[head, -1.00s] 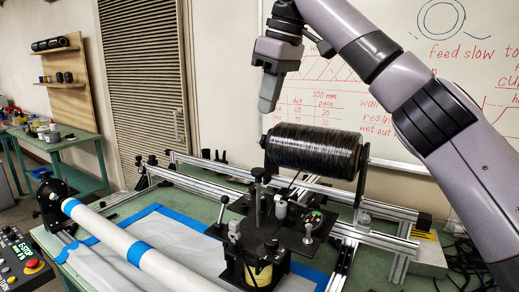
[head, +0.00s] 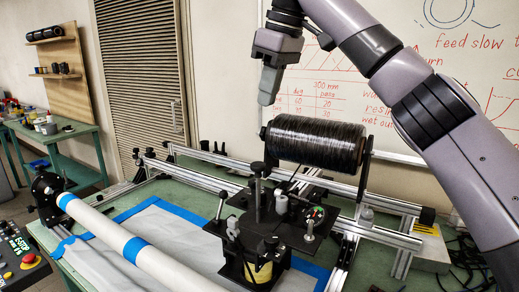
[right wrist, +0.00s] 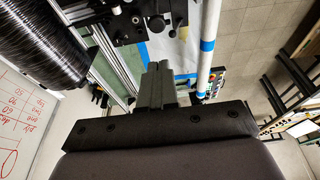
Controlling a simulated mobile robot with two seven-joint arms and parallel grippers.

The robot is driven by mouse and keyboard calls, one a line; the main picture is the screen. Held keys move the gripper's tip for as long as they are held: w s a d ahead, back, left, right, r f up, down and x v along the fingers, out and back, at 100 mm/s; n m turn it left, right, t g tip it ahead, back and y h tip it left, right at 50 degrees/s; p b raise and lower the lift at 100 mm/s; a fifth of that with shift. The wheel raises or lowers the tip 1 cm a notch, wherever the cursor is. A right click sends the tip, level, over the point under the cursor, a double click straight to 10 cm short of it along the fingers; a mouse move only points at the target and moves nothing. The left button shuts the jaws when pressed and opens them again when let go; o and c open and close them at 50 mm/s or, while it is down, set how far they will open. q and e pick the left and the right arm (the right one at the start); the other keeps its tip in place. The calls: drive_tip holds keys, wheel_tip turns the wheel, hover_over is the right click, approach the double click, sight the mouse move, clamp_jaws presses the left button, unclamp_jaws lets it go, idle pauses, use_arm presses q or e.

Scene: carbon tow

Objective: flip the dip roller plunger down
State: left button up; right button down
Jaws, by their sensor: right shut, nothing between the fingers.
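The resin dip carriage (head: 270,245) is a black block on the frame over the table, with a yellow-looking part below it. A black-knobbed upright post (head: 258,185) stands on it and looks like the plunger; I cannot be sure. Two grey handles (head: 281,201) and a metal pin (head: 310,231) stand near it. My right gripper (head: 267,92) hangs above and behind the carriage, near the left end of the black tow spool (head: 316,144), apart from both. Its fingers are shut and empty in the right wrist view (right wrist: 156,80). My left gripper is not in view.
A white mandrel tube (head: 135,250) with blue bands runs along the front left. Aluminium rails (head: 205,180) cross the table behind it. A control box (head: 18,258) with a red button is at the lower left. A whiteboard (head: 400,110) stands behind my right arm.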

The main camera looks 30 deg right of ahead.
approach(256, 163)
drive_tip(key=x, duration=0.5)
drive_tip(key=shift+w+a, duration=0.1)
drive_tip(key=shift+a, duration=0.05)
drive_tip(key=shift+f, duration=0.7)
